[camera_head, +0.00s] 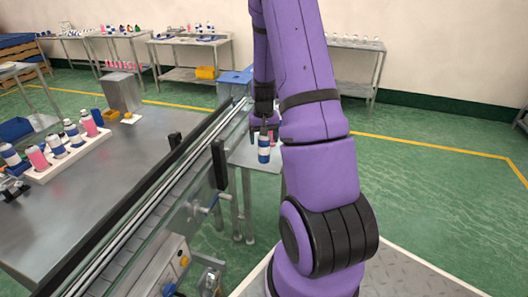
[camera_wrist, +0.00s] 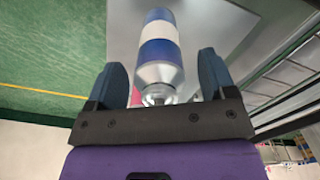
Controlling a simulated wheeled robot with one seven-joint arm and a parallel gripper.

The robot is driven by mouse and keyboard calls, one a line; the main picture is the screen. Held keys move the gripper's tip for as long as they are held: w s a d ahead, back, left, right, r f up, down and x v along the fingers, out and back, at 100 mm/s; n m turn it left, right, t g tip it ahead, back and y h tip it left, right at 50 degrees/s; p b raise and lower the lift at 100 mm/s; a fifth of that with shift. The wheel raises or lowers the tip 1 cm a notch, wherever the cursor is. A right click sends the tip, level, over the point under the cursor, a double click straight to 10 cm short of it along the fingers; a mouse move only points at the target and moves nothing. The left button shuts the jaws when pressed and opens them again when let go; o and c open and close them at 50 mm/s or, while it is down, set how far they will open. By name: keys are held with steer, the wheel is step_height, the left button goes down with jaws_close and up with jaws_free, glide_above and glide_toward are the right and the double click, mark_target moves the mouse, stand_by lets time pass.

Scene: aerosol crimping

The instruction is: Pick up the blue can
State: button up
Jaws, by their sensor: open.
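The blue can (camera_head: 264,150) has blue and white bands and stands upright on a small metal table beyond the conveyor in the head view. In the wrist view the blue can (camera_wrist: 161,50) lies ahead between the two fingers, its silver shoulder and top towards me. My gripper (camera_head: 264,124) is right above the can in the head view. Its open fingers also show in the wrist view (camera_wrist: 161,85), one on each side of the can's top, with gaps on both sides. My arm hides part of the small table.
The small metal table (camera_head: 241,156) stands at the end of the conveyor (camera_head: 170,187). A white rack (camera_head: 72,157) on the left workbench holds several pink and blue-white cans. A blue bin (camera_head: 232,84) is behind. Green floor is free on the right.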

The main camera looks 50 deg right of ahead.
steer(key=c, duration=1.2)
steer(key=shift+r, duration=0.1)
steer(key=shift+c, duration=0.2)
